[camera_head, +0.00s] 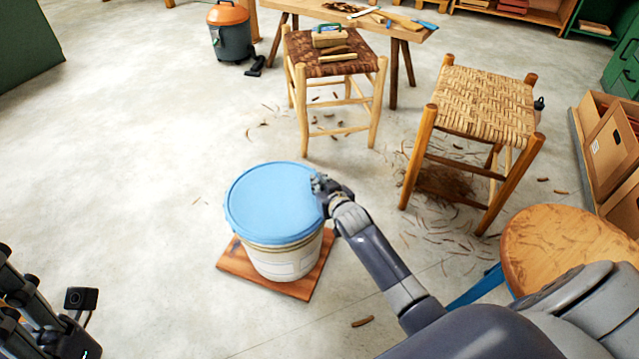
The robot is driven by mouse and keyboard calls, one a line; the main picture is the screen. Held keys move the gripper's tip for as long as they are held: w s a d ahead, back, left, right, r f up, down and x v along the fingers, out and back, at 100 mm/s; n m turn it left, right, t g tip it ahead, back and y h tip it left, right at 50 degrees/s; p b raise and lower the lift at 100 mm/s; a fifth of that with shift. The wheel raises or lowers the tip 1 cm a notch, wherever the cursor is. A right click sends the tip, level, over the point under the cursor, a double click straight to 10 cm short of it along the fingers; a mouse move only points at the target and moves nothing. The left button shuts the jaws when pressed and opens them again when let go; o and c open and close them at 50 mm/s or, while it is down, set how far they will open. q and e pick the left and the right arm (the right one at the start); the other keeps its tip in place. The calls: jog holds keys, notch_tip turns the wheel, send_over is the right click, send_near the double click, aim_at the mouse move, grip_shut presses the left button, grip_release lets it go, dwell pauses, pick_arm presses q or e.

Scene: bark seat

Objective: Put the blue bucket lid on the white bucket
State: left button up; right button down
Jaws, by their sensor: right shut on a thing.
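The white bucket (283,263) stands upright on a reddish wooden board (236,260) on the floor. The round blue lid (268,200) lies over the bucket's top and covers its opening. I cannot tell whether the lid is seated all the way round. My right gripper (318,187) is at the lid's right edge, shut on it; its fingertips are small and partly hidden. My left arm shows at the lower left, but its gripper's fingers cannot be made out.
A woven stool (487,98) and a darker stool (333,50) with tools stand behind. A round wooden top (570,250) is close to my right arm. Bark scraps litter the floor. A shop vacuum (230,35) stands far back. The floor left of the bucket is clear.

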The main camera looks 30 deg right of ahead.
jog(key=shift+f, duration=0.25)
jog(key=c, duration=1.6)
grip_release()
jog(key=o, duration=0.3)
jog(key=shift+f, duration=0.1)
